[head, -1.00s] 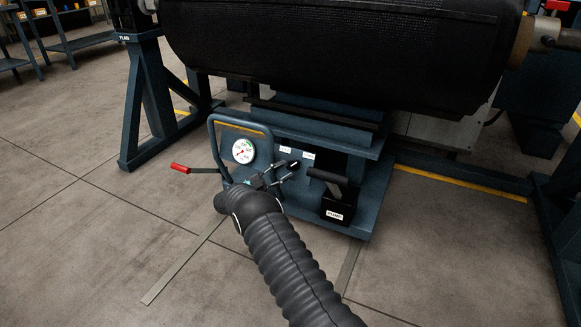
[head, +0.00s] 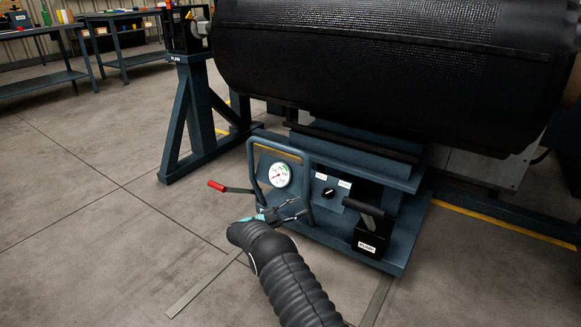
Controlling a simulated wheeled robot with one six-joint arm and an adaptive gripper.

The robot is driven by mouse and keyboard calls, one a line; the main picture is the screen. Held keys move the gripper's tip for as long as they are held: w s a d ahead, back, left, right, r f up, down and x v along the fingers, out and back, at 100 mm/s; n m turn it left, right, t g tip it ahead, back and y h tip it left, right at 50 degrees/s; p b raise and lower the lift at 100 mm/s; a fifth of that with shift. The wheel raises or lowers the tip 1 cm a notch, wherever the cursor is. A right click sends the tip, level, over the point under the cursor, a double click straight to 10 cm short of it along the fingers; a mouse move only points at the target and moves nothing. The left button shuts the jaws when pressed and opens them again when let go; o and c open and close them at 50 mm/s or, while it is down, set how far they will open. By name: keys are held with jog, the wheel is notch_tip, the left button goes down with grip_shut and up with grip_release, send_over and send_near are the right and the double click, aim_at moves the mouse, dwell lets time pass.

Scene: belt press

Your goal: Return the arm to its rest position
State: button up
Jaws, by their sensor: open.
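My gripper (head: 293,209) is in the head view, at the end of my arm in its black ribbed sleeve (head: 290,283). Its fingers are apart and I see nothing between them. It is in front of the blue press unit's panel, below the round gauge (head: 280,174) and left of the black selector knob (head: 328,192). I cannot tell whether the fingers touch the panel or its tubular frame. The wrist hides part of the floor and of the unit's lower left side.
A red-handled lever (head: 217,186) sticks out left of the panel. A black box with a handle (head: 371,234) sits at the unit's right. A large black roll (head: 390,60) hangs above, beside a blue stand (head: 186,120). Open floor (head: 80,220) lies to the left.

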jog(key=w+a+f+n+t+y, duration=0.8)
jog(key=w+a+f+n+y, duration=0.2)
jog(key=f+n+y, duration=0.4)
jog(key=s+a+r+n+g+y+p, duration=0.1)
jog(key=s+a+r+n+g+y, duration=0.15)
jog(key=s+r+y, duration=0.35)
jog(key=s+a+r+n+g+y+p, duration=0.2)
jog(key=s+r+n+g+y, duration=0.15)
jog(key=s+r, duration=0.35)
jog(key=s+d+r+n+h+p, duration=0.1)
jog(key=s+d+r+p, duration=0.1)
jog(key=s+d+r, duration=0.6)
jog(key=s+d+r+n+g+h+p, duration=0.1)
jog(key=s+d+r+p, duration=0.2)
jog(key=s+d+r, duration=0.5)
jog(key=s+d+r+n+g+h+p, duration=0.1)
jog(key=s+d+r, duration=0.6)
jog(key=s+r, duration=1.2)
jog(key=s+p, duration=0.1)
jog(key=s, duration=1)
jog(key=shift+s+d+r+p, duration=0.15)
jog(key=shift+d+p, duration=0.2)
jog(key=shift+d, duration=0.05)
